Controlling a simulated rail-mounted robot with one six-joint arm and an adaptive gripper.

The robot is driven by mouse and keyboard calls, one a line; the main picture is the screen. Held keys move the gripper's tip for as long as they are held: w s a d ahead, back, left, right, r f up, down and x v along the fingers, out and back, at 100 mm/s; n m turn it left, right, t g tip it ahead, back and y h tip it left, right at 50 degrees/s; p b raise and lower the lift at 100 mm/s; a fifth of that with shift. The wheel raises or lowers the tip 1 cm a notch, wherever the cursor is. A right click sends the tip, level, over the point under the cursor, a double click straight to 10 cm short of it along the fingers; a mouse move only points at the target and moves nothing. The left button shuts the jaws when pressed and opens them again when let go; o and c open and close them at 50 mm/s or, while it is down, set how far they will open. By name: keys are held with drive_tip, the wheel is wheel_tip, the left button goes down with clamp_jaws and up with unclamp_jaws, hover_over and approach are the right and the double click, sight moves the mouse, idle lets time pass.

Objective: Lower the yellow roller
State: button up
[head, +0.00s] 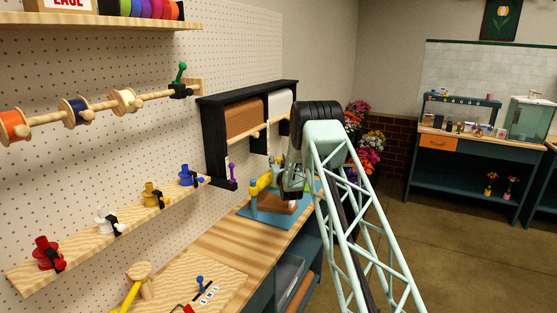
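The yellow roller (262,183) appears above a blue base (268,211) on the wooden bench, left of my wrist. A brown piece (288,206) lies or stands on the blue base, partly hidden by my arm. My gripper (281,176) is at the roller's right end, close to it. My wrist and forearm cover much of it, so I cannot tell whether its fingers are open, shut or touching the roller.
A black rack with brown and white paper rolls (245,124) stands behind. A wooden board (200,288) with a small blue lever lies at the bench front. Flowers (370,150) stand beyond my arm.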

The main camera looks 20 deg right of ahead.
drive_tip(key=shift+w, duration=0.2)
drive_tip(key=shift+c, duration=0.9)
drive_tip(key=shift+d, duration=0.1)
clamp_jaws()
drive_tip(key=shift+f, duration=0.15)
drive_tip(key=shift+f+b, duration=1.85)
drive_tip(key=shift+f, duration=0.45)
drive_tip(key=shift+r, duration=0.1)
